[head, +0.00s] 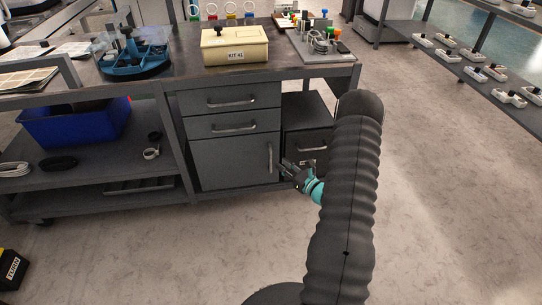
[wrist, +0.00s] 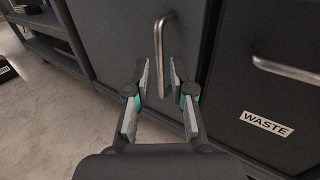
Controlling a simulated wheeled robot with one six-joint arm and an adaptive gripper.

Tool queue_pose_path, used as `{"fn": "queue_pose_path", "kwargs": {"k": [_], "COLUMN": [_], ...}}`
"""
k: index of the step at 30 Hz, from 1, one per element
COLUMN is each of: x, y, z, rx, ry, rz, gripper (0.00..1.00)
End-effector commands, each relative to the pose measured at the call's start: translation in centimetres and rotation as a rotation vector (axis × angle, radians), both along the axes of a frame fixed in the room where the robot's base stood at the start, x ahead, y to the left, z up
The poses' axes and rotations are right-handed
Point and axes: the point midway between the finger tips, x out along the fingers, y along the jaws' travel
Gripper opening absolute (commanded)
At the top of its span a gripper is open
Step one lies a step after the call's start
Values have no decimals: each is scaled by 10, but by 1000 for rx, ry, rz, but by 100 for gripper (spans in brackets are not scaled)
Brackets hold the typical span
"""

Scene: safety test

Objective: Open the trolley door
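The trolley door (head: 222,166) is a dark grey panel under two drawers, and it is shut. Its vertical metal handle (head: 270,158) is on the right side of the door. In the wrist view the handle (wrist: 159,45) stands just ahead of my gripper (wrist: 160,78), between the lines of the two fingers. My gripper is open, with a clear gap between the fingers and nothing held. In the head view my gripper (head: 286,170) is close to the door's right edge, partly hidden by my arm. Whether a finger touches the handle I cannot tell.
A drawer unit labelled WASTE (wrist: 268,124) stands right of the door, with its own handle (wrist: 287,70). The trolley top holds a cream KIT 41 box (head: 234,46) and a blue organizer (head: 134,58). A blue bin (head: 76,124) is on the left shelf.

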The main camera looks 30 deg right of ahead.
Motion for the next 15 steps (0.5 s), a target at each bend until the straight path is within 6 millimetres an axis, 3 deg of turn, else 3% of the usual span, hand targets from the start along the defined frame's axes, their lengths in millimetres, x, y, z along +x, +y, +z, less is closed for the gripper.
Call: {"fn": "queue_pose_path", "kwargs": {"k": [6, 15], "x": [38, 66], "y": [13, 22], "z": [1, 0], "rx": [-1, 0], "ry": [-1, 0], "rz": [4, 1], "gripper": [23, 23]}}
